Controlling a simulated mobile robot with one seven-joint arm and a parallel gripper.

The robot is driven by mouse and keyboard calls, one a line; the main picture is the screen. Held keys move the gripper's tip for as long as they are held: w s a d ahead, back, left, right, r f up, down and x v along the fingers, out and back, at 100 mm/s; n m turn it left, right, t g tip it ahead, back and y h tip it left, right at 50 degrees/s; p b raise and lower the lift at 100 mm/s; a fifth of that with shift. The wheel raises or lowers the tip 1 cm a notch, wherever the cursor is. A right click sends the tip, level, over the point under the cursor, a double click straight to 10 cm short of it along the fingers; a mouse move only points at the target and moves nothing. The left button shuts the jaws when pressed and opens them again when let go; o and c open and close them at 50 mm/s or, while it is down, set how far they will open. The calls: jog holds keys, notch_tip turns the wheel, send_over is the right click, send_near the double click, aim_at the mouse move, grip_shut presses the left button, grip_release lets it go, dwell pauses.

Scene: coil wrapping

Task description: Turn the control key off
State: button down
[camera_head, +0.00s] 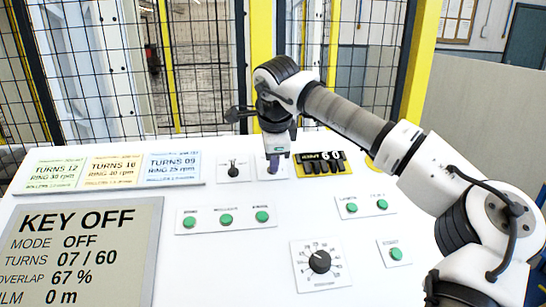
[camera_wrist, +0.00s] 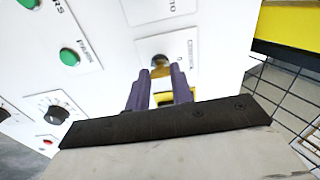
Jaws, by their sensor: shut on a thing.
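The control key (camera_wrist: 160,61) sits in its dark round switch on a white plate marked with a 0 in the wrist view. My gripper (camera_head: 274,166) points down at this plate (camera_head: 284,176) in the head view, and its purple fingers hide the key there. In the wrist view my gripper (camera_wrist: 160,72) has a finger on each side of the key and is shut on it. How far the key is turned is hard to see. The display (camera_head: 85,245) reads KEY OFF and MODE OFF.
Green buttons (camera_head: 225,219) and a large dial (camera_head: 320,262) lie nearer. A mesh fence (camera_head: 205,65) stands behind the panel.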

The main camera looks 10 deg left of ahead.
jog(key=c, duration=1.2)
grip_release()
jog(key=b+v, duration=0.2)
jog(key=v, duration=1.2)
jog(key=shift+b, duration=0.3)
jog(key=shift+f, duration=0.1)
